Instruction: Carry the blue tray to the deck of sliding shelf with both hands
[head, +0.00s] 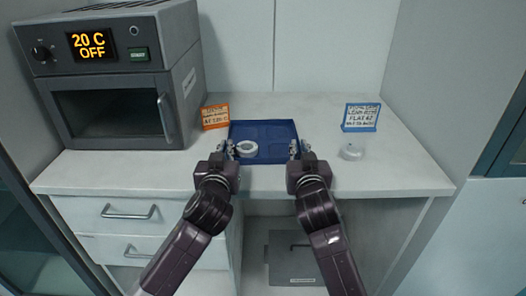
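The blue tray (270,128) lies on the light grey worktop, with raised edges and marked-off sections inside. A white ring-shaped part (246,148) sits in its front left section. My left gripper (228,149) is at the tray's front left corner. My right gripper (299,149) is at its front right corner. The fingers of both are close to the tray's side walls, but I cannot tell whether they are closed on them. I cannot identify the sliding shelf's deck for sure; a grey panel with a handle (291,262) shows under the worktop.
An oven (110,85) reading "20 C OFF" stands at the back left. An orange sign (215,116) is beside the tray. A blue-framed sign (361,117) and a small clear round piece (351,151) are at the right. The worktop (400,165) is bare further right.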

